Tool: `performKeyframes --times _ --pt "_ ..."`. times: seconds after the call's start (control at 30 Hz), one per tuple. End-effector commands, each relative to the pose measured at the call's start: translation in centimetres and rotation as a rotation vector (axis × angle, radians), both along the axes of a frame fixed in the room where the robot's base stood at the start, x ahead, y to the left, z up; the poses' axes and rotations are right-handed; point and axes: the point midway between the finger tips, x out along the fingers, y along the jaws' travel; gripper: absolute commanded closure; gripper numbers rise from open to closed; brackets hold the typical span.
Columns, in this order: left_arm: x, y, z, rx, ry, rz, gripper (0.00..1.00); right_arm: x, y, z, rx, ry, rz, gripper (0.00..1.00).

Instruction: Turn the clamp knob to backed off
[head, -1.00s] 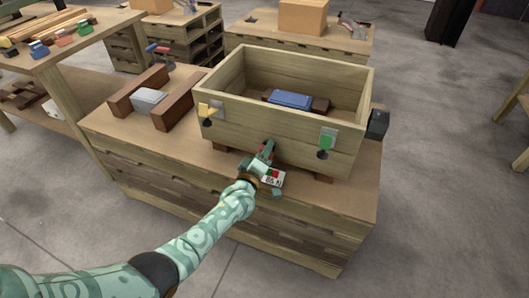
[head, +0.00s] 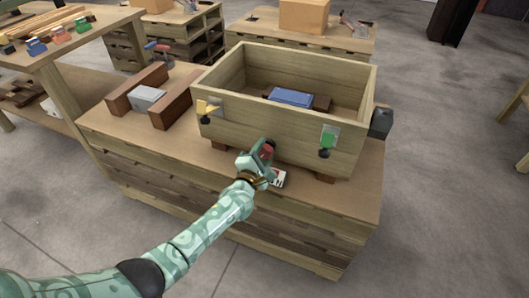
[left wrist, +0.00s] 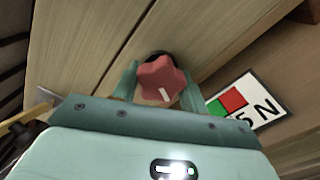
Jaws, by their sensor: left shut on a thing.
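The clamp knob (left wrist: 160,82) is a red, lobed knob with a white mark on its face, on the front of the wooden box. In the left wrist view it sits between my two fingers, and the white mark points down and slightly right. My left gripper (head: 264,150) is shut on the knob, which shows as a small red patch in the head view. A white card (left wrist: 246,102) with a red and a green square and black letters lies beside the knob; my gripper partly covers it. My right gripper is not in view.
The open wooden box (head: 222,131) stands on a wooden bench (head: 345,198) with a blue block (head: 291,97) inside. Brown blocks (head: 178,107) lie at the left.

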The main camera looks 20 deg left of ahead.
Motion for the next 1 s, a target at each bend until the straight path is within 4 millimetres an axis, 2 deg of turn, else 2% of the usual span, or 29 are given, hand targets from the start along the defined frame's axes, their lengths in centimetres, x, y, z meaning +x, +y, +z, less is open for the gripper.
performKeyframes --times 0.03,0.77,0.87,1.0 --pt "-0.2 -0.1 -0.6 -0.039 0.010 -0.002 0.80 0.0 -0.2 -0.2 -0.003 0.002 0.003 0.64" --pt "-0.2 -0.2 -0.8 -0.734 0.034 0.000 0.80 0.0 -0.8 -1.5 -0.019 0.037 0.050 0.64" --pt "-0.2 -0.2 -0.8 -0.829 0.037 0.001 0.80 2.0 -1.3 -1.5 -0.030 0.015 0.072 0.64" --pt "-0.2 -0.3 -0.8 -0.962 0.041 0.001 0.80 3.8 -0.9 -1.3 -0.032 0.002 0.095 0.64"
